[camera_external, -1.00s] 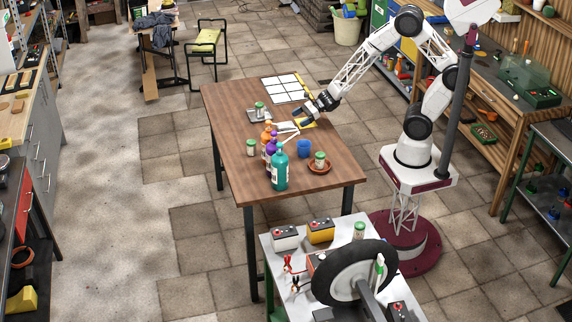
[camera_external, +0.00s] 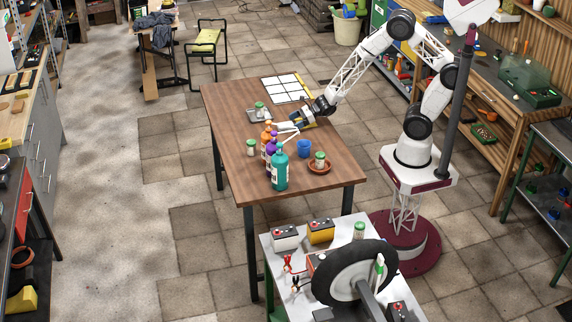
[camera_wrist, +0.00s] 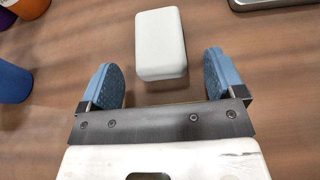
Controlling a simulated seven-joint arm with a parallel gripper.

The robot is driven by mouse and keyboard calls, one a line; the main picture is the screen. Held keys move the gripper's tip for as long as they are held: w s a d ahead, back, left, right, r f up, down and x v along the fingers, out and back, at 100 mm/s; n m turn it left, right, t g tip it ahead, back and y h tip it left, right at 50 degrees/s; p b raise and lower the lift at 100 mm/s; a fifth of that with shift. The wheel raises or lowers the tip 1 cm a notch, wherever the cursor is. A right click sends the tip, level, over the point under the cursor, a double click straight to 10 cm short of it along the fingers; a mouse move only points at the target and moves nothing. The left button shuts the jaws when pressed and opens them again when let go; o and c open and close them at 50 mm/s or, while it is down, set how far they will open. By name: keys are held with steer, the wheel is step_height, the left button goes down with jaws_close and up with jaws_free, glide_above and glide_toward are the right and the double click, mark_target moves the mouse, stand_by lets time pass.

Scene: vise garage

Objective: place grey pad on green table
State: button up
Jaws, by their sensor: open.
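A light grey pad (camera_wrist: 161,45), a rounded block, lies on the brown wooden table (camera_external: 225,130). In the wrist view it is just ahead of my gripper (camera_wrist: 160,68), roughly centred between the two blue fingers. The fingers are open and hold nothing. In the outside view my gripper (camera_external: 294,118) is low over the far part of the wooden table, and I cannot make out the pad there. A table with a pale top (camera_external: 275,262) and a green leg stands at the front.
Teal (camera_external: 280,173), purple and orange bottles stand left of and nearer than my gripper. A blue cup (camera_external: 304,148) and a can on a terracotta saucer (camera_external: 320,167) are close by. A wheel (camera_external: 350,272) and batteries occupy the front table.

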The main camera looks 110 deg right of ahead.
mark_target(291, 123)
steer(key=shift+x, duration=1.35)
steer(key=c, duration=1.1)
steer(key=shift+r, duration=0.1)
steer(key=shift+r, duration=4.95)
